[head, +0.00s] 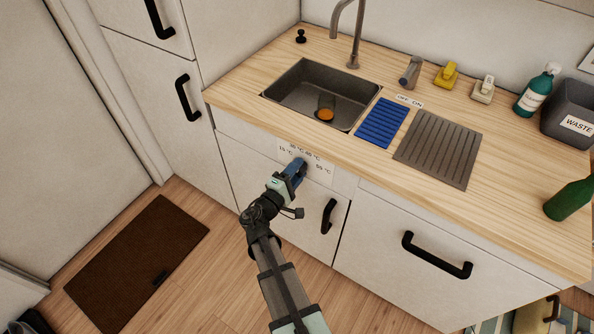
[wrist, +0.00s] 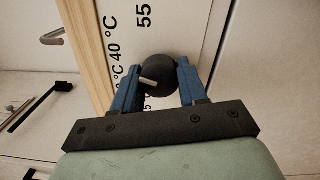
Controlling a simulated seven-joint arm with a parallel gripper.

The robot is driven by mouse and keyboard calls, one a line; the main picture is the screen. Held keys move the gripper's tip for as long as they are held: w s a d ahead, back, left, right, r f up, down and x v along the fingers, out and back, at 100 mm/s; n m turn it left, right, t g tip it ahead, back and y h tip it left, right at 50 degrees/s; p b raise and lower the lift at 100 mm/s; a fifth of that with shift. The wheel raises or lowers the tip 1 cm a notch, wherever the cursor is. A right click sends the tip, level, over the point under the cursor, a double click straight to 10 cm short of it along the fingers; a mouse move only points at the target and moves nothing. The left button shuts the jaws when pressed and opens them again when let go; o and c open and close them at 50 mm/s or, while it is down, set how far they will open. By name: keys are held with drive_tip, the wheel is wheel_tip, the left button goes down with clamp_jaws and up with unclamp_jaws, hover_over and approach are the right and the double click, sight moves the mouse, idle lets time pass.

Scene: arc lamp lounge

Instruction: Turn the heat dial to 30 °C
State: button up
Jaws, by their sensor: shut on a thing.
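The heat dial (wrist: 155,70) is a round black knob with a white pointer mark, seen in the wrist view between my blue fingers. My gripper (head: 299,166) is shut on it at the cabinet front below the sink.
A black cabinet handle (head: 328,216) is just right of my gripper. The wooden counter (head: 240,95) overhangs the scale, with the sink (head: 295,85) above. A blue ribbed mat (head: 382,123) and a grey drainboard (head: 438,148) lie to the right.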

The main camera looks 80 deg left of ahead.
drive_tip(key=n, duration=0.4)
drive_tip(key=shift+n, duration=2.1)
drive_tip(key=shift+f, duration=0.1)
drive_tip(key=o, duration=1)
drive_tip(key=shift+o, duration=0.2)
drive_tip(key=v, duration=1.3)
drive_tip(key=shift+s+d, duration=0.2)
drive_tip(key=shift+d, duration=0.2)
